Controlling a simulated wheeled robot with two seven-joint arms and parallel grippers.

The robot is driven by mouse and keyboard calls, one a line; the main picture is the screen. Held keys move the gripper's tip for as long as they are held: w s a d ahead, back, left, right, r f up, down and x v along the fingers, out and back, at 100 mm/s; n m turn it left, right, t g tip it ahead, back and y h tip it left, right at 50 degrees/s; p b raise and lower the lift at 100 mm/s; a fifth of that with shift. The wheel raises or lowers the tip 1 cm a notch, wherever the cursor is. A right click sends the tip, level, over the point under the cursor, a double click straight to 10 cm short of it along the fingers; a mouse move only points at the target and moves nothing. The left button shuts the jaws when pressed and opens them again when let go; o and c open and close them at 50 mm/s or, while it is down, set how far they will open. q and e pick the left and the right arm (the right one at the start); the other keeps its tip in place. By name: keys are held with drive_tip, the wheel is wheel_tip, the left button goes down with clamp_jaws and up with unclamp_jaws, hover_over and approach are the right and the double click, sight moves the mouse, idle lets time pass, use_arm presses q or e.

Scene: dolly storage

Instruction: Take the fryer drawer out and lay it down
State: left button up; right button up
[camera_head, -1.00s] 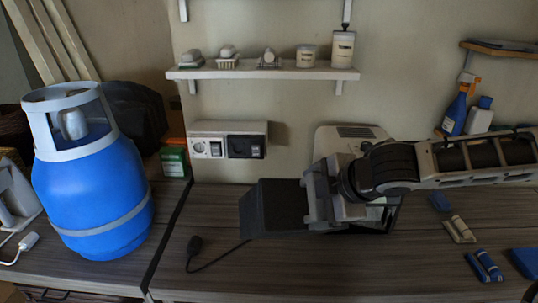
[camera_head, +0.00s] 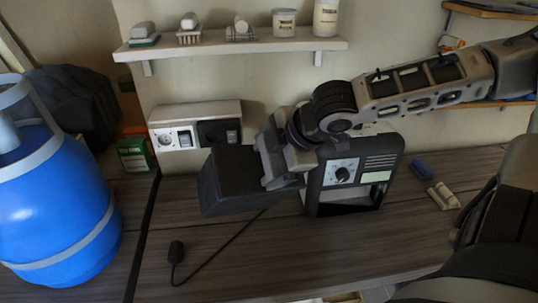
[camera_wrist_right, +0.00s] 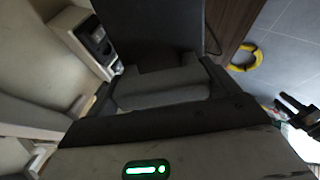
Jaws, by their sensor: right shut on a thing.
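The black fryer drawer (camera_head: 225,182) is out of the fryer, in the air over the counter to the fryer's left. My right gripper (camera_head: 280,158) is shut on the drawer at its right end. The fryer body (camera_head: 345,170) stands on the counter with a dial on its front panel and an open, empty-looking slot below. In the right wrist view the dark drawer (camera_wrist_right: 155,35) fills the top middle, beyond the grip. The contact itself is partly hidden.
A wooden counter (camera_head: 230,265) has clear room in front of the fryer. A black plug (camera_head: 176,252) and its cable lie there. A blue gas bottle (camera_head: 55,215) stands left, wall sockets (camera_head: 195,135) and a shelf (camera_head: 230,45) are behind. Small items (camera_head: 443,195) lie right of the fryer.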

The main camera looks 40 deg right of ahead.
drive_tip(key=shift+w+f+b, duration=0.1)
drive_tip(key=shift+f+b, duration=0.5)
drive_tip(key=shift+b, duration=0.1)
wheel_tip(320, 180, down, 5)
drive_tip(key=b, duration=0.4)
drive_tip(key=shift+r, duration=0.15)
drive_tip(key=shift+f+b, duration=0.55)
drive_tip(key=shift+b, duration=0.1)
use_arm(q)
drive_tip(key=f, duration=0.2)
drive_tip(key=d+f, duration=0.1)
drive_tip(key=shift+w, duration=0.3)
drive_tip(key=shift+h, duration=0.3)
